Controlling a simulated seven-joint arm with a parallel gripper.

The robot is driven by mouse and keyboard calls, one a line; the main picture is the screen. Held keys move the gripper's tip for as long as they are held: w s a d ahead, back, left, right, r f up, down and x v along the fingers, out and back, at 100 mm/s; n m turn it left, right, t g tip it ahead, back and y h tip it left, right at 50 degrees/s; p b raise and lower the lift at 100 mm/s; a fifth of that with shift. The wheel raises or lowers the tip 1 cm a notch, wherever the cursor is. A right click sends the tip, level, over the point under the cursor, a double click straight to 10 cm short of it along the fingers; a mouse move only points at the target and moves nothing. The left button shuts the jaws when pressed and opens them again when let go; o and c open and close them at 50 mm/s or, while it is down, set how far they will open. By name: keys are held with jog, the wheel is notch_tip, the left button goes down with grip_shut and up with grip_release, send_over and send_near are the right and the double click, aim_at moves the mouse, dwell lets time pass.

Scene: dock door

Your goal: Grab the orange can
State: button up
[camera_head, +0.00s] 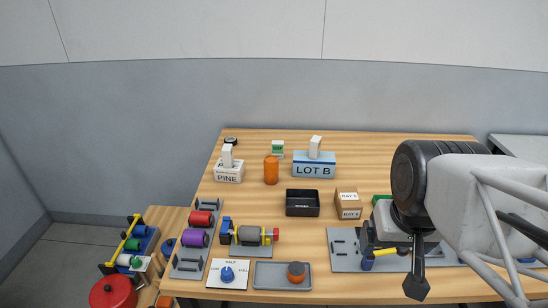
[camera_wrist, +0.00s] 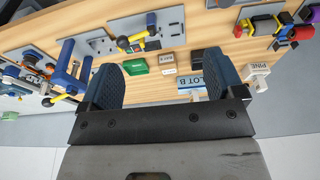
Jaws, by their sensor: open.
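The orange can (camera_head: 271,170) stands upright towards the back of the wooden table, between the PINE block (camera_head: 229,173) and the blue-and-white LOT B block (camera_head: 314,165). I cannot make it out in the wrist view, where my right-hand finger covers part of the table between those two blocks. My gripper (camera_wrist: 162,64) is open, with nothing between its fingers. In the head view my gripper (camera_head: 416,275) hangs at the right front of the table, well apart from the can. A shorter orange-brown round piece (camera_head: 296,271) sits on a grey tray (camera_head: 268,281) at the front.
A black bin (camera_head: 302,203) and a cardboard box (camera_head: 349,204) stand right of and in front of the can. Red and purple rollers (camera_head: 202,219) lie in a rack at left. A motor-like assembly (camera_head: 250,235) lies front of centre. Bare wood surrounds the can.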

jog(key=w+a+f+m+g+y, duration=0.1)
jog(key=w+a+m+y, duration=0.25)
jog(key=w, duration=0.35)
jog(key=w+a+f+m+y, duration=0.1)
jog(key=w+a+m+y, duration=0.1)
jog(key=w+a, duration=0.35)
jog(key=m+t+y, duration=0.5)
jog(key=m+y, duration=0.1)
jog(key=m, duration=1.2)
send_near(271, 170)
jog(key=w+f, duration=0.1)
jog(key=w+a+f, duration=0.1)
jog(key=w, duration=0.1)
jog(key=shift+w+a+f, duration=0.25)
jog(key=shift+w+f, duration=0.15)
jog(key=shift+a, duration=0.1)
jog(key=shift+x, duration=1.2)
jog(key=shift+f, duration=0.1)
